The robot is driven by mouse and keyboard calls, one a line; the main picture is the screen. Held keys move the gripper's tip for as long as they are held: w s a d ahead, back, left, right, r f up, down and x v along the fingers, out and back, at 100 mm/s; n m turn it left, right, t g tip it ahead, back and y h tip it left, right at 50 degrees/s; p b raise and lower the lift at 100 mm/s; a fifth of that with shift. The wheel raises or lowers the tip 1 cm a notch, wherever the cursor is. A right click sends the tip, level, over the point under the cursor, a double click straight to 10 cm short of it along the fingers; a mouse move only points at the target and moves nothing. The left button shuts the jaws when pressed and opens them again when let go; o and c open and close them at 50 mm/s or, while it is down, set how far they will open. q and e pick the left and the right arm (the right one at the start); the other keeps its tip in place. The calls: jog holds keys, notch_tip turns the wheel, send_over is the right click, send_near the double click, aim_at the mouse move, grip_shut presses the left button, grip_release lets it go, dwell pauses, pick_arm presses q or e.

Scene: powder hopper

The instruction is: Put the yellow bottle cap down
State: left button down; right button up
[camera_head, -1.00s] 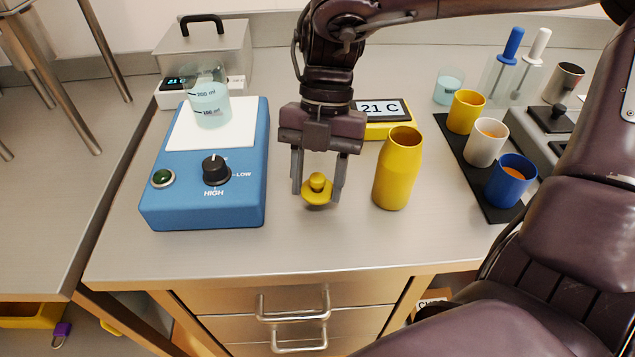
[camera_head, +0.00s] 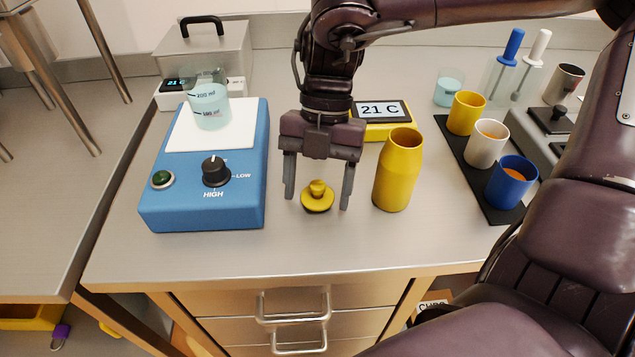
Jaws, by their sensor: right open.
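The yellow bottle cap (camera_head: 317,198) lies on the bench top (camera_head: 330,242), with its small knob facing up. My right gripper (camera_head: 318,203) is open above and around it, one finger on each side with a gap between finger and cap. The open yellow bottle (camera_head: 398,170) stands upright just right of the gripper, without a cap on it. My left gripper is not in view.
A blue hotplate (camera_head: 208,185) with a beaker (camera_head: 208,100) stands at the left. A yellow 21 C display (camera_head: 384,118) is behind the bottle. Yellow, white and blue cups (camera_head: 511,180) stand on a black mat at the right. The bench front is clear.

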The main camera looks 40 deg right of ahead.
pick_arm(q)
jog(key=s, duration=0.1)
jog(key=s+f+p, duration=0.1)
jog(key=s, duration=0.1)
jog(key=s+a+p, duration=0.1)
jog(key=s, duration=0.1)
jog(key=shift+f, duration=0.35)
pick_arm(e)
jog(key=v, duration=1.2)
jog(key=shift+w+r, duration=0.1)
jog(key=shift+r, duration=0.05)
